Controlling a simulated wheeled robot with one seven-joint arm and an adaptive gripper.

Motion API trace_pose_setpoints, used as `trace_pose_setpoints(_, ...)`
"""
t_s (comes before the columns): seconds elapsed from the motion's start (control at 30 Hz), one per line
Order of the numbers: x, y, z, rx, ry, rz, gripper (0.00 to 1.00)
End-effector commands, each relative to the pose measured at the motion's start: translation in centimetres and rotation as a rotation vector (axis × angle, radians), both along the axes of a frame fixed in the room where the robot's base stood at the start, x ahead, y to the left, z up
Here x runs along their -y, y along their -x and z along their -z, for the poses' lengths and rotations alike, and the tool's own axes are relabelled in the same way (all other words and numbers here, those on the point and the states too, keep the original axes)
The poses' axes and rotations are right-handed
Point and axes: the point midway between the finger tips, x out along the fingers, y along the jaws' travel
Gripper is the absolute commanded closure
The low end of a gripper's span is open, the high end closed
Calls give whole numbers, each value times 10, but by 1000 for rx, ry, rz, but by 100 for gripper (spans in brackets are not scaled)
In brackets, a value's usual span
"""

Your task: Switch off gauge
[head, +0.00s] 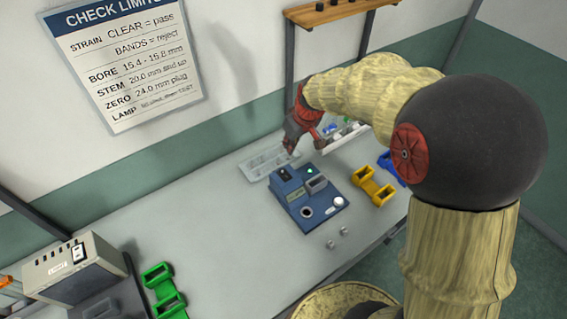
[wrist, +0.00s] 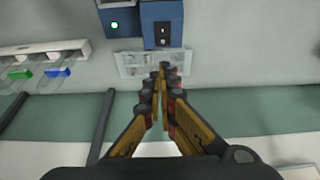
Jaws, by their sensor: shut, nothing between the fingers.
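The gauge (head: 322,217) is a blue box on the bench, with a round hole, a grey block and a white knob on top. Its green lamp (head: 310,170) is lit, and the lamp also shows in the wrist view (wrist: 114,25). A black rocker switch (wrist: 162,35) sits on a raised blue part of the gauge, near the top of the wrist view. My gripper (head: 291,149) is shut and empty, behind the switch end of the gauge in the head view. In the wrist view its fingertips (wrist: 164,69) point toward the switch and appear apart from it.
A clear compartment tray (head: 254,171) lies beside the gauge, under my fingertips in the wrist view. A white rack (head: 337,142) with coloured pieces, a yellow holder (head: 373,187) and a blue holder stand to the right. Two small metal pieces (head: 338,238) lie in front. A green holder (head: 160,283) and grey box are left.

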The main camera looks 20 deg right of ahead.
Motion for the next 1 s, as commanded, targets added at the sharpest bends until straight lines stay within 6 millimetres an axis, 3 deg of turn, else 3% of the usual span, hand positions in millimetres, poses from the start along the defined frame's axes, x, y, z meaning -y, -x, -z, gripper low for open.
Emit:
trace_pose_setpoints(0.27, -2, -3, 13, -4, -1, 0, 100)
trace_pose_setpoints(0.8, -11, -32, 107, -4, -1, 2, 100)
trace_pose_setpoints(1.0, -12, -35, 128, -1, 0, 2, 100)
